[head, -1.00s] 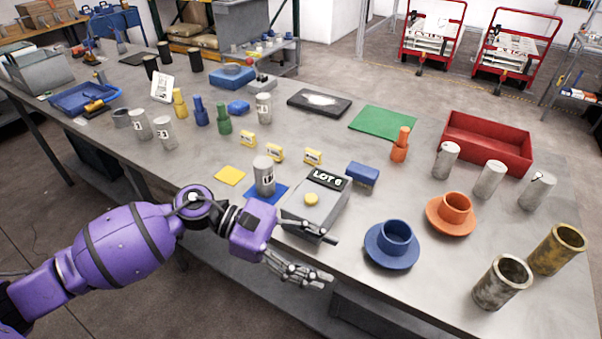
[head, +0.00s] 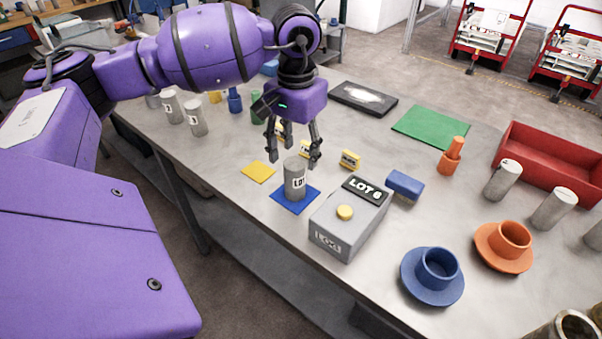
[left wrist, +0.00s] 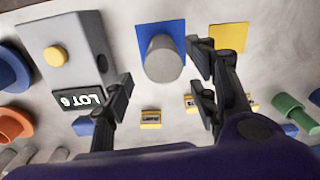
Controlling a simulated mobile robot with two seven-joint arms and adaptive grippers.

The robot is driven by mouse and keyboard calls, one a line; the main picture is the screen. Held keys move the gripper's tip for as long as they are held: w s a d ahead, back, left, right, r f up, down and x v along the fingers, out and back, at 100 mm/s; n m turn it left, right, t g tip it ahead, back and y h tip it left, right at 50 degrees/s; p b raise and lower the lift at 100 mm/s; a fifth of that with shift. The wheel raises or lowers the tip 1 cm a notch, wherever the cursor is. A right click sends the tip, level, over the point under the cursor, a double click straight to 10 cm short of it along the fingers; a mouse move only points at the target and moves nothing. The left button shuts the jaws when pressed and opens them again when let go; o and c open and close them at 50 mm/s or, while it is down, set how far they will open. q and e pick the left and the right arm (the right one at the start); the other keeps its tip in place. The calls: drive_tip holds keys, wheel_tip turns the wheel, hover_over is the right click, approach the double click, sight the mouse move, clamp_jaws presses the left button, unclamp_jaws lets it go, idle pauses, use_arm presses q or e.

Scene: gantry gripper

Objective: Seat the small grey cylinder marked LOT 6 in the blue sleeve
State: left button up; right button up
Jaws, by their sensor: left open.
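The grey cylinder (head: 295,180) stands upright on a blue square mat (head: 279,196); only the start of its label, "LOT", is readable. It also shows in the left wrist view (left wrist: 163,60). My left gripper (head: 293,160) is open and points down just above and behind the cylinder. In the left wrist view the fingers (left wrist: 163,88) are spread, with nothing between their tips. The blue sleeve (head: 438,267), a short cup on a round flange, stands empty at the right front of the table. My right gripper is not in view.
A grey box with a yellow button and a LOT 6 display (head: 348,218) stands between the cylinder and the sleeve. An orange sleeve (head: 504,247), a blue brush-like block (head: 404,185) and other grey cylinders (head: 502,180) stand to the right.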

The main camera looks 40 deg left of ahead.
sight(297, 163)
use_arm(q)
drive_tip(key=shift+s+a+f, duration=0.1)
drive_tip(key=shift+s+f, duration=0.1)
drive_tip(key=shift+f, duration=0.25)
drive_tip(key=shift+s+f, duration=0.15)
drive_tip(key=shift+f, duration=0.3)
drive_tip(key=f, duration=0.2)
drive_tip(key=f+p, duration=0.1)
drive_tip(key=shift+w+f, duration=0.35)
drive_tip(key=shift+s+f, duration=0.1)
drive_tip(key=shift+f, duration=0.15)
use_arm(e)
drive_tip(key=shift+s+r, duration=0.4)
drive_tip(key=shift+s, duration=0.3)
use_arm(q)
clamp_jaws()
